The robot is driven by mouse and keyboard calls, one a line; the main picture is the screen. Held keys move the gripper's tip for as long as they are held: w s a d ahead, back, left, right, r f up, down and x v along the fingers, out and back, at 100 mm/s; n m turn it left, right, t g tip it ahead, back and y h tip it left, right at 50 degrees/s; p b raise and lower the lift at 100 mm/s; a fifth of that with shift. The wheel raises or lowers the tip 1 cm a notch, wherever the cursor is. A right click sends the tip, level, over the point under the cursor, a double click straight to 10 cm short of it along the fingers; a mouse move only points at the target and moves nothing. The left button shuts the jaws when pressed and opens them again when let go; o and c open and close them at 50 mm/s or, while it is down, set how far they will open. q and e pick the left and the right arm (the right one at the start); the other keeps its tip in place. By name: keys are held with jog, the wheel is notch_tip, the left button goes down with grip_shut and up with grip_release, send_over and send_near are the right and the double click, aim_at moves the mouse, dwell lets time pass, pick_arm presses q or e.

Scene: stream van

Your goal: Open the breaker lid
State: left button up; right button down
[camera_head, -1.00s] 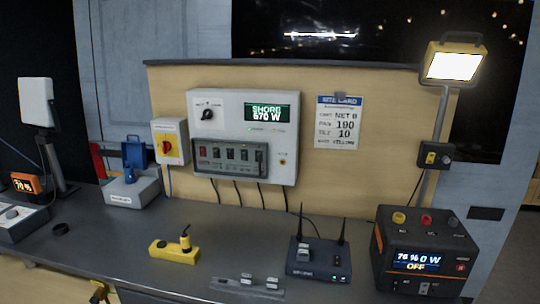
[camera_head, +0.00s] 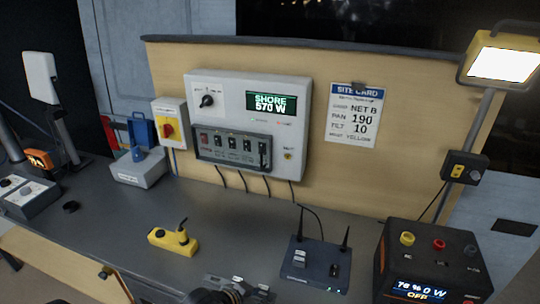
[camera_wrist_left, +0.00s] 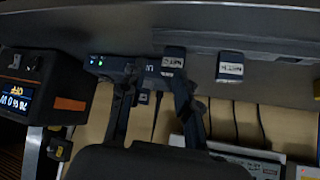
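The breaker lid (camera_head: 233,157) is a dark, see-through cover on the lower half of the white wall panel (camera_head: 232,84). It lies flat over a row of breakers and looks closed. Part of the panel shows upside down at the bottom of the left wrist view (camera_wrist_left: 262,166). My left gripper (camera_head: 228,296) just enters at the bottom edge of the head view, well below and in front of the lid. In the left wrist view its two dark fingers (camera_wrist_left: 153,78) stand apart with nothing seen held between them. My right gripper is not in view.
A router (camera_head: 316,266) with two upright antennas stands on the counter right of my left gripper. A yellow device (camera_head: 173,240) lies to the left, a black power station (camera_head: 433,250) to the right. Cables hang below the panel. The counter under the panel is mostly clear.

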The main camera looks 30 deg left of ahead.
pick_arm(q)
jog(key=w+a+r+t, duration=0.3)
jog(key=w+a+r, duration=0.3)
jog(key=w, duration=0.1)
jog(key=n+t+y, duration=0.2)
jog(key=n+t, duration=0.1)
jog(key=t, duration=0.3)
send_near(261, 160)
jog(key=w, duration=0.3)
jog(key=w+p, duration=0.1)
jog(key=w, duration=0.2)
jog(key=w+p, duration=0.1)
jog(key=w, duration=0.2)
jog(key=shift+a+f, duration=0.2)
jog(key=shift+a, duration=0.05)
jog(key=shift+s, duration=0.1)
grip_shut()
